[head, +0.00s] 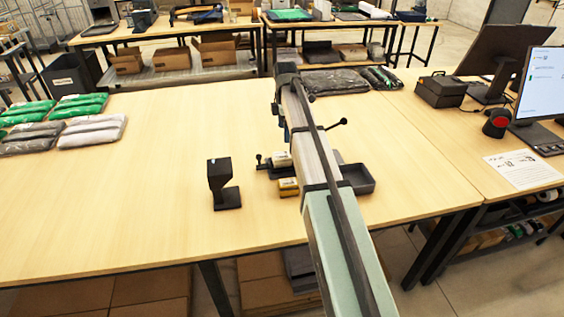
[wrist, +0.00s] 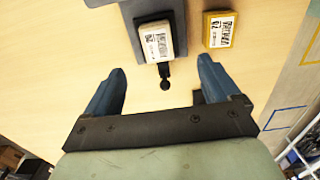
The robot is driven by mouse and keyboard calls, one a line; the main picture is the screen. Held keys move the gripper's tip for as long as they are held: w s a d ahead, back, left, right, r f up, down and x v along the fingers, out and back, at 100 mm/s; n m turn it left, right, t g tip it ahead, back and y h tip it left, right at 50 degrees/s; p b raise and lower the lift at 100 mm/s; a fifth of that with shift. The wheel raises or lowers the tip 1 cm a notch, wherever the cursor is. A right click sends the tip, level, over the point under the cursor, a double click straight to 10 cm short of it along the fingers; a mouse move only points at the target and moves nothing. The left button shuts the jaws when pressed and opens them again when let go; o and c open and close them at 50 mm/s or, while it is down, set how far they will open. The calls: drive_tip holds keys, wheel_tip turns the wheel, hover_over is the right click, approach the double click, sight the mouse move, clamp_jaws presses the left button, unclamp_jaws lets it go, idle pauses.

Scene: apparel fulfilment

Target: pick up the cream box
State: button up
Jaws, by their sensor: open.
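The cream box (wrist: 156,41) has a printed label and lies on a dark grey surface (wrist: 124,12) in the wrist view. Nothing is held between the fingers.
A yellow box (wrist: 219,30) lies right of the cream box. A black rod with a round knob (wrist: 164,84) sits just below the cream box. A black stand (head: 223,186) and a dark tray (head: 357,179) are nearby. Bagged garments (head: 92,131) lie far left. The table's left middle is clear.

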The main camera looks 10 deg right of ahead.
sight(282, 155)
wheel_tip(282, 155, down, 8)
drive_tip(key=shift+a+r, duration=0.1)
drive_tip(key=shift+w+a+f, duration=0.1)
drive_tip(key=shift+f, duration=0.8)
drive_tip(key=shift+w+a+f, duration=0.15)
drive_tip(key=shift+f, duration=0.75)
drive_tip(key=shift+w+a+f, duration=0.1)
drive_tip(key=shift+f, duration=0.8)
drive_tip(key=shift+c, duration=0.3)
drive_tip(key=c, duration=1.1)
